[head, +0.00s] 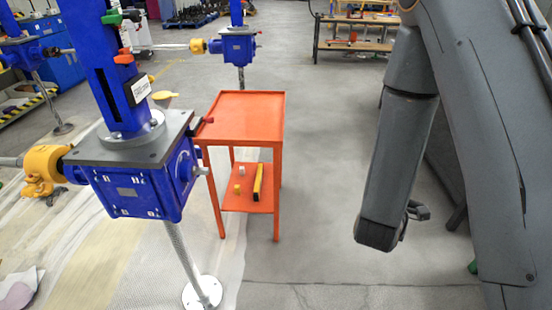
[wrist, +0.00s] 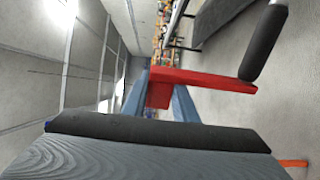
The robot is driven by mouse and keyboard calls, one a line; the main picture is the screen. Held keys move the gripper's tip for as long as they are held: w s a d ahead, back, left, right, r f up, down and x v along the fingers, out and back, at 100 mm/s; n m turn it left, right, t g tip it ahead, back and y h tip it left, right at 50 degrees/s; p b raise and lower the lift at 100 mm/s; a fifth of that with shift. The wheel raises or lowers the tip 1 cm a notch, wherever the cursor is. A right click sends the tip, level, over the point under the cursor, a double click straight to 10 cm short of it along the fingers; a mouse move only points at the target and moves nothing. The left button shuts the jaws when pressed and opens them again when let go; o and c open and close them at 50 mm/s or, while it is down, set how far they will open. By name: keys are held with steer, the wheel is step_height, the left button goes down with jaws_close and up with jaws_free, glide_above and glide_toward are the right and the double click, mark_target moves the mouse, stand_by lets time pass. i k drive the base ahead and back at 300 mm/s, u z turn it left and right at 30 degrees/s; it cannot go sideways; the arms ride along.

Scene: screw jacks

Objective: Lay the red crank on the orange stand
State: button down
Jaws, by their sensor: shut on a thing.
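The red crank (wrist: 200,80) shows in the wrist view, with a red hub block, a flat red arm reaching right and a black cylindrical handle (wrist: 264,45) at its end. My gripper (wrist: 160,93) is shut on the hub block, between two blue-grey fingers. The orange stand (head: 263,101) is in the middle of the head view, with a bare flat top and a lower shelf. My arm is well to the right of it there; the fingers and the crank cannot be made out in that view.
A blue screw jack (head: 150,180) with a grey plate stands close by the stand's left side. Small yellow and white items and a yellow bar (head: 258,182) lie on the lower shelf. Grey floor is clear right of the stand. A workbench (head: 355,45) is at the back.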

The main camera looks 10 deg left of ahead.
mark_target(244, 118)
steer(key=z, duration=0.05)
steer(key=k, duration=0.7)
steer(key=u, duration=0.8)
steer(key=i, duration=0.5)
steer(key=z, duration=0.15)
steer(key=k, duration=0.25)
steer(key=z, duration=0.9)
steer(key=k, duration=0.95)
steer(key=z, duration=0.6)
steer(key=i, duration=2.05)
steer(key=u, duration=0.35)
steer(key=i, duration=1.45)
steer(key=u, duration=0.25)
